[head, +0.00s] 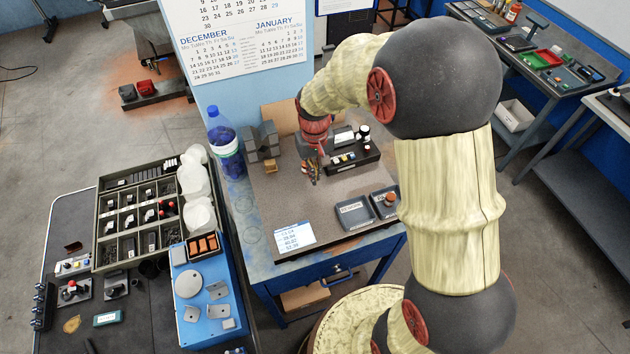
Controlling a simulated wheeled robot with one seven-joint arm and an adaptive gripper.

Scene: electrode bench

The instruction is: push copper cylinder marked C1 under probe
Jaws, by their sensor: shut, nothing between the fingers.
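My gripper (311,172) is small in the head view, low over the grey-brown bench top (290,210), beside the black organiser tray. It is shut, and no object shows in its fingers. I cannot pick out a copper cylinder marked C1 for certain; no such mark is readable. A small orange-red round piece (391,198) lies in the right-hand one of two labelled dark trays, to the right of and nearer than my gripper. A grey block fixture (263,142) stands at the back left of the bench; I cannot tell whether it carries the probe. My arm hides part of the bench.
A black organiser (355,158) with small items stands right of my gripper. A labelled tray (355,213) is at the front right, a white card (294,235) at the front left, a blue-capped bottle (224,142) at the left edge. The bench's middle front is clear.

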